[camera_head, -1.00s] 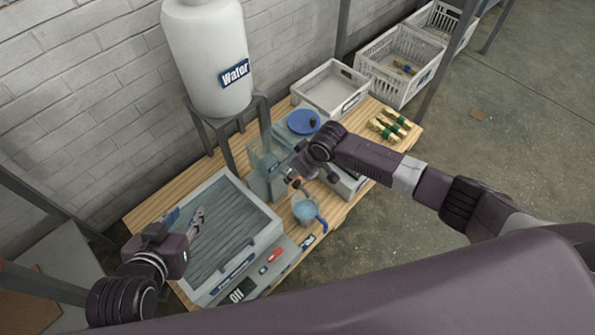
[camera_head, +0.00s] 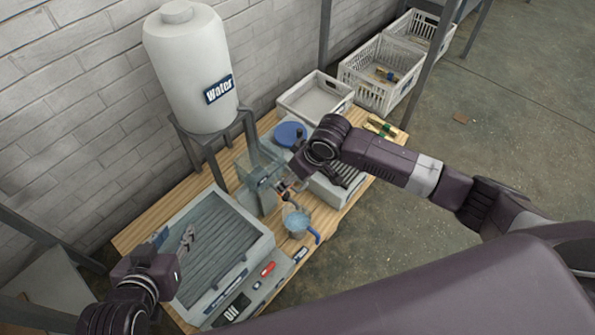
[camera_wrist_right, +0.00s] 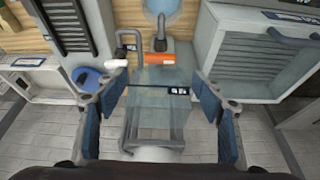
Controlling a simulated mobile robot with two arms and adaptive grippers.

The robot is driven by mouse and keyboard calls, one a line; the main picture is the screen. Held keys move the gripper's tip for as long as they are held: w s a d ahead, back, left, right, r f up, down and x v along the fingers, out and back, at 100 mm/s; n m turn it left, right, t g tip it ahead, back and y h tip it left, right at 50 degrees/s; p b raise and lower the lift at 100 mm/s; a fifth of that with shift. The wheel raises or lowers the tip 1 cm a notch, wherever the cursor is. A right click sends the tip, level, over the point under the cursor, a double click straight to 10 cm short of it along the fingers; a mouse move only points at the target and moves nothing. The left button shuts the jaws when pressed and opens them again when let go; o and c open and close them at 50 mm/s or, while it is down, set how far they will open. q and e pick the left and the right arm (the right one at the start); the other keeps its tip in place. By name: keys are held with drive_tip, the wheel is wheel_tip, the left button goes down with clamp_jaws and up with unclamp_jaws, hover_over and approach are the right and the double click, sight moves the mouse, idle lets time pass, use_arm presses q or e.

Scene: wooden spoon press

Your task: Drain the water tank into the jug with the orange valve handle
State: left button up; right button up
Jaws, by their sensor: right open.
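The white water tank (camera_head: 195,75) stands on a grey stand at the back of the bench. The orange valve handle (camera_wrist_right: 160,59) lies sideways in the right wrist view, beside a bent metal pipe. The jug (camera_head: 297,224), with a blue handle, holds light blue water and stands in front of the valve; part of it shows at the top of the right wrist view (camera_wrist_right: 162,7). My right gripper (camera_wrist_right: 162,118) is open and empty, its fingers apart and short of the orange handle. My left gripper (camera_head: 187,239) hangs over the ribbed tray; its jaw opening is unclear.
The ribbed grey tray (camera_head: 262,246) labelled Oil is at the bench's front left. A blue disc (camera_head: 289,134) and an empty grey bin (camera_head: 343,105) lie behind my right wrist. Green-banded pieces (camera_head: 384,127) lie at right. White crates (camera_head: 365,80) stand beyond the bench.

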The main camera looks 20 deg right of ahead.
drive_tip(key=v, duration=0.3)
drive_tip(key=shift+s+r, duration=0.1)
drive_tip(key=shift+r, duration=0.2)
idle(0.3)
